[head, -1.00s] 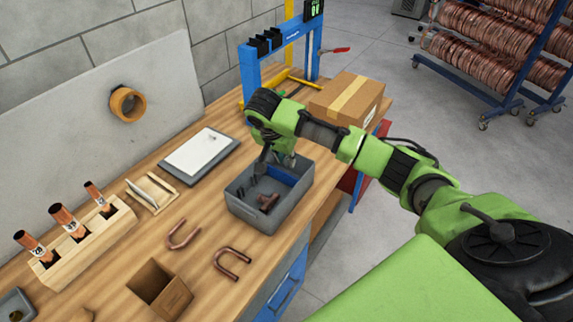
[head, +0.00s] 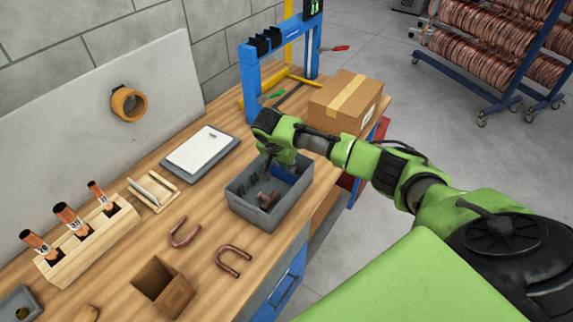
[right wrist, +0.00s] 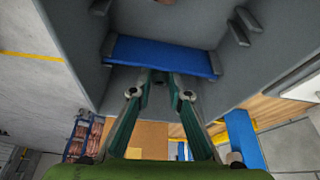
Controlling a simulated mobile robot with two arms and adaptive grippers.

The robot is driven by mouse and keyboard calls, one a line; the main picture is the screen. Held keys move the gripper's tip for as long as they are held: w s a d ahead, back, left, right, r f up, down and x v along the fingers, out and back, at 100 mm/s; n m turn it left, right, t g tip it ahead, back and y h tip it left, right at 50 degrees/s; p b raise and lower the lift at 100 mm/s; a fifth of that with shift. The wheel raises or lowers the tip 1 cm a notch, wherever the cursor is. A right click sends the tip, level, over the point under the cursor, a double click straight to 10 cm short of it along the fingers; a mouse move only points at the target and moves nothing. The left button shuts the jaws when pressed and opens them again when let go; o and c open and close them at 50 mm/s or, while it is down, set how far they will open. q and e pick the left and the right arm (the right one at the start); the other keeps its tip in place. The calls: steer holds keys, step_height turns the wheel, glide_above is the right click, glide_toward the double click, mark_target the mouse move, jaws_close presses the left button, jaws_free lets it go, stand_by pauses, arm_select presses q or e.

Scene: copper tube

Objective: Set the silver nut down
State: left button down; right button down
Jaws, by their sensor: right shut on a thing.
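My right gripper (head: 274,168) reaches down into the grey bin (head: 262,216) on the workbench. In the right wrist view its two fingers (right wrist: 160,76) come together in front of the blue strip (right wrist: 160,55) inside the bin. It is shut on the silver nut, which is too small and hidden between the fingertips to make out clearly. A brown copper fitting (head: 267,200) lies in the near part of the bin. My left gripper is not in view.
Two copper U-bends (head: 234,261) lie on the bench, left of and in front of the bin. A cardboard box (head: 346,103) and a blue frame (head: 250,75) stand behind it. A grey tray with a white sheet (head: 200,150) lies to the left.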

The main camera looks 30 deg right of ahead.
steer(key=shift+f, duration=0.5)
steer(key=c, duration=2.2)
jaws_free()
steer(key=shift+r, duration=0.2)
steer(key=b+v, duration=0.2)
steer(key=v, duration=1)
steer(key=shift+r, duration=0.5)
steer(key=shift+d, duration=0.1)
